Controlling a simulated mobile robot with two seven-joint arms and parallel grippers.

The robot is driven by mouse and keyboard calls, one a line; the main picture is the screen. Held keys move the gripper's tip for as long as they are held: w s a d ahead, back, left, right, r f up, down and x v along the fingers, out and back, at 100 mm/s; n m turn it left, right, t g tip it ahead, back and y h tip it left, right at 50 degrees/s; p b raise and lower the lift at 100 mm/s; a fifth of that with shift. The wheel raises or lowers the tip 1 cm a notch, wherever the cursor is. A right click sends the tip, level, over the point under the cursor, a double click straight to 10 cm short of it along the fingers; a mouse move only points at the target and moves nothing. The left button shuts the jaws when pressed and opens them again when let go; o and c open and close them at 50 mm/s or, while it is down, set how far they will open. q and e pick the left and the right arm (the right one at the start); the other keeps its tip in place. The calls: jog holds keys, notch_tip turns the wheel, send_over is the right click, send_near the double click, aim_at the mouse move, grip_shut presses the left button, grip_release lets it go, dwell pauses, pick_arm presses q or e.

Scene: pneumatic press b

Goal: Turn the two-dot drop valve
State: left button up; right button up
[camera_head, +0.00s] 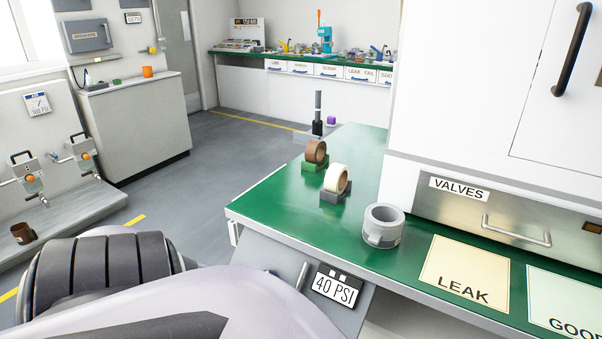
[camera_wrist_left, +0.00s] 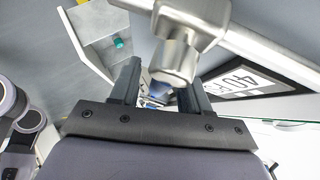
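In the left wrist view, a silver pipe fitting (camera_wrist_left: 176,58) with a rounded metal end crosses the top, in front of my left gripper (camera_wrist_left: 165,72). The gripper's two dark fingers stand apart, with the metal end between or just in front of their tips; I cannot tell whether they touch it. A small blue part (camera_wrist_left: 158,92) shows deeper between the fingers. My left arm covers the lower left of the head view.
The green bench (camera_head: 270,208) carries two tape rolls on stands, brown (camera_head: 315,151) and cream (camera_head: 337,178), and a grey ring (camera_head: 383,224). LEAK (camera_head: 465,272) and GOOD (camera_head: 570,300) mats lie at right.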

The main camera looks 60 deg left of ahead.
pick_arm(q)
jog(key=shift+r, duration=0.1)
jog(key=p+v, duration=0.2)
jog(key=v, duration=0.5)
jog(key=shift+p, duration=0.35)
dwell(0.4)
jog(key=d+n+t+y+p, duration=0.1)
jog(key=d+n+p, duration=0.3)
jog(key=d, duration=1.3)
jog(key=w+d+r+n+y+p, duration=0.1)
jog(key=w+d+r+n+p, duration=0.1)
jog(key=d+r+n, duration=0.6)
jog(key=d+r, duration=0.1)
jog(key=d, duration=0.4)
jog(key=shift+w+r+n+y, duration=0.2)
jog(key=shift+r+n+y, duration=0.05)
jog(key=shift+n+y, duration=0.15)
